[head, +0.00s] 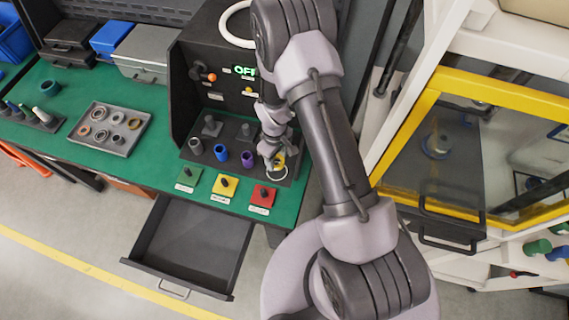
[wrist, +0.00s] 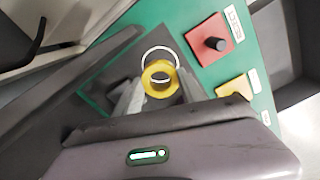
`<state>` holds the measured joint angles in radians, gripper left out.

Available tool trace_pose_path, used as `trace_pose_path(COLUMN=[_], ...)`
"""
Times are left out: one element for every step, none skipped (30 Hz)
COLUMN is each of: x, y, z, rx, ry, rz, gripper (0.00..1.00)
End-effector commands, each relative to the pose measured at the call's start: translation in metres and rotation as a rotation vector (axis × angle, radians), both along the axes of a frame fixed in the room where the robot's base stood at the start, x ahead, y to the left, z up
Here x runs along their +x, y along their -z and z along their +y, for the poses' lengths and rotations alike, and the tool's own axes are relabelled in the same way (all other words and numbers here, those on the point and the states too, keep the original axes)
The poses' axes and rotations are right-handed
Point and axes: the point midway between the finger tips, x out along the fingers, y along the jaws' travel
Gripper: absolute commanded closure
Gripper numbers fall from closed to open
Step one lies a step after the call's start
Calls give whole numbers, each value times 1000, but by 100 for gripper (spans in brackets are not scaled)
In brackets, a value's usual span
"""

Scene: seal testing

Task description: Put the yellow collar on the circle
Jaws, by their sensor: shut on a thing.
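The yellow collar (wrist: 158,82) is a short ring held between the fingers of my gripper (wrist: 160,98) in the wrist view. In the head view my gripper (head: 271,156) is over the dark base plate, and part of the yellow collar (head: 279,160) shows at its tips. The white circle (head: 277,173) is marked on the dark plate at its front right. In the wrist view the collar covers part of the circle (wrist: 160,55) and looks offset from its centre. I cannot tell the collar's height above the plate.
A purple collar (head: 247,159), a blue collar (head: 220,152) and a grey collar (head: 195,145) stand on the plate to the left. Green, yellow and red (head: 262,198) blocks with black knobs line the front. An open empty drawer (head: 190,245) juts out below.

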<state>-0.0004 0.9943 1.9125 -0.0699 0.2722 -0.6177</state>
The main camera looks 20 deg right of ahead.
Motion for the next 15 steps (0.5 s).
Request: trace_pose_path(x=[-1, 0, 0, 0, 0, -1, -1, 0, 0, 0, 0, 0, 0, 0, 0], y=[10, 13, 18, 23, 27, 35, 42, 48, 53, 54, 54, 53, 53, 52, 53], z=[0, 0, 0, 0, 0, 0, 0, 0, 0, 0, 0, 0, 0, 0, 0], rx=[0, 0, 0, 0, 0, 0, 0, 0, 0, 0, 1, 1, 1, 1, 1], ry=[0, 0, 0, 0, 0, 1, 1, 1, 1, 1, 2, 2, 2, 2, 2], rz=[2, 1, 0, 0, 0, 2, 1, 1, 0, 0, -1, -1, -1, -1, -1], gripper=[100, 100, 100, 100, 100, 100, 100, 100, 100, 100, 100, 100, 100, 100, 100])
